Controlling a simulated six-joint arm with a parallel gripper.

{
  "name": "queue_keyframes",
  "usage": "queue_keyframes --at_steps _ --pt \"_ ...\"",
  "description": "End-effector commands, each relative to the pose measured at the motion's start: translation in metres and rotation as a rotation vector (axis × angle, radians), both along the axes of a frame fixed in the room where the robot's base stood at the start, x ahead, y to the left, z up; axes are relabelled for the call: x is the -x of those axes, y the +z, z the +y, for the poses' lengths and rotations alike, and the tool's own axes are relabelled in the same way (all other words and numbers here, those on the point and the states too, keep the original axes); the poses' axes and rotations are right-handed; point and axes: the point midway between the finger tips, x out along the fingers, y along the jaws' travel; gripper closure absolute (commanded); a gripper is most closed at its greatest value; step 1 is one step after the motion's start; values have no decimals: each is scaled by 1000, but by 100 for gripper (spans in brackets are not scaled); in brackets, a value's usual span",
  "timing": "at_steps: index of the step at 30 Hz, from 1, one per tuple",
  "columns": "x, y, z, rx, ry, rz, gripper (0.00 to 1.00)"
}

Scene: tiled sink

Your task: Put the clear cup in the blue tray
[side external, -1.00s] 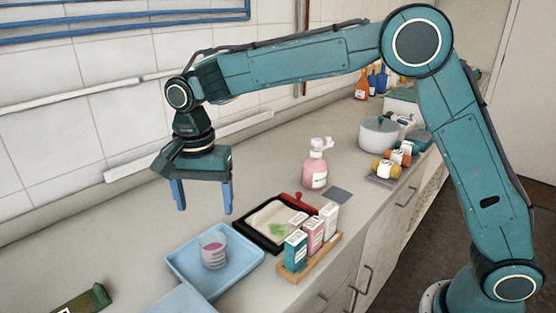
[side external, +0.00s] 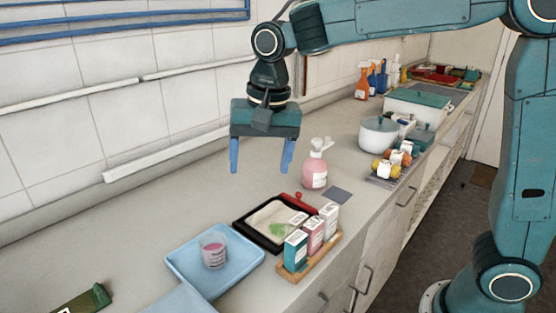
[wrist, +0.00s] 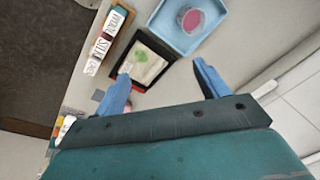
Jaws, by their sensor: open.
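The clear cup (side external: 213,249), with pink contents, stands upright in the blue tray (side external: 183,262) at the front left of the counter. In the wrist view the cup (wrist: 191,19) and the blue tray (wrist: 158,25) are at the top. My gripper (side external: 261,170) is open and empty. It hangs above the counter, behind and to the right of the tray and well apart from the cup. In the wrist view its two blue fingers (wrist: 162,88) are spread, with nothing between them.
A black tray (side external: 245,232) with a green item lies right of the blue tray. A wooden rack of small boxes (side external: 314,263) stands in front of it. A pink pump bottle (side external: 315,172) is near my gripper. A white pot (side external: 378,137) stands farther back. The counter's left rear is clear.

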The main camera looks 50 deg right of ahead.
Motion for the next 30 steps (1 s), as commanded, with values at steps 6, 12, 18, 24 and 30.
queue_keyframes --at_steps 6,12,18,24,30 --pt "44 21 -38 15 127 -81 27" --pt "86 29 -67 44 246 -152 27" --pt "130 28 -90 90 364 -221 27" --pt "172 17 -108 150 478 -286 27" --pt "204 2 -119 212 574 -333 27"
